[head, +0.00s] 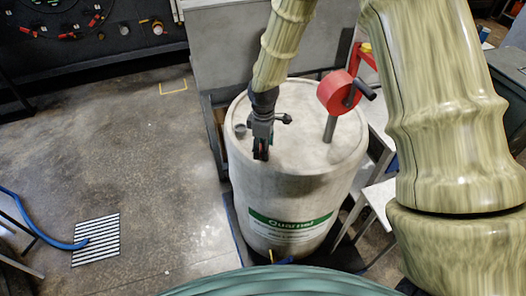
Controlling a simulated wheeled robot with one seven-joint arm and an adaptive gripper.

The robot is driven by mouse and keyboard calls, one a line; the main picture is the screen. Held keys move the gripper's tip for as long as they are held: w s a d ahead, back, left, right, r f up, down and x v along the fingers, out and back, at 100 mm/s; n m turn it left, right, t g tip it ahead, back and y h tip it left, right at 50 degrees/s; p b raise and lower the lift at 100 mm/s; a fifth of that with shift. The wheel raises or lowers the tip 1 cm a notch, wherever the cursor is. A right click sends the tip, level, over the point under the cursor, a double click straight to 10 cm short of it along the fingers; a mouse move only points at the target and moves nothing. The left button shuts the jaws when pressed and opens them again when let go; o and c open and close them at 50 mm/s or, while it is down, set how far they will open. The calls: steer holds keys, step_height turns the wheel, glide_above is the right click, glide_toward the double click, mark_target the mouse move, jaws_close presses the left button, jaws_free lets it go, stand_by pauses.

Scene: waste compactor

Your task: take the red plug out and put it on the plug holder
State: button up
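My gripper (262,155) points down over the left part of the top of a pale drum (325,165). It is small and dark in the head view, and I cannot tell whether its fingers are open or shut, or whether they touch the lid. I cannot make out a red plug; if it is at the gripper, the fingers hide it. No plug holder can be clearly identified. A small dark round fitting (240,130) sits on the lid just left of the gripper.
A red hand pump (337,92) with a dark crank stands on the drum's right side. A dark panel (95,35) with red parts is at the upper left. A blue hose (40,235) reaches a floor grate (96,240). The floor left of the drum is mostly clear.

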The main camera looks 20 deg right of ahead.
steer(key=m, duration=0.3)
steer(key=shift+d, duration=0.15)
steer(key=shift+m, duration=1.3)
steer(key=c, duration=1.1)
steer(key=shift+r+n+p, duration=0.1)
steer(key=shift+n+p, duration=0.3)
steer(key=shift+n, duration=0.3)
steer(key=n, duration=0.2)
steer(key=shift+n, duration=0.9)
steer(key=shift+n, duration=1.4)
steer(key=shift+c, duration=0.2)
